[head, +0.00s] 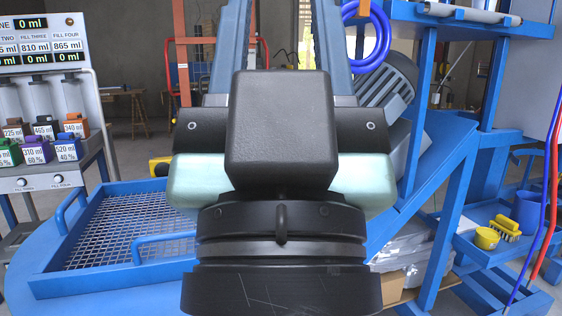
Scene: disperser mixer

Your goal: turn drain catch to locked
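A large black block, a pale teal body and a round black flange fill the middle of the head view; they look like the end of my own arm, seen from behind. Two grey-blue bars run up from behind the block to the top edge, apart from each other. I cannot tell whether they are the fingers of my gripper (280,45). No held thing shows between them. I cannot make out the drain catch; it may be hidden behind my arm or be out of view.
A blue tray with wire mesh (135,230) stands at left. Behind it is a filling station (45,45) with displays and coloured containers. Blue framework (425,100) and a grey finned motor (388,95) stand at right.

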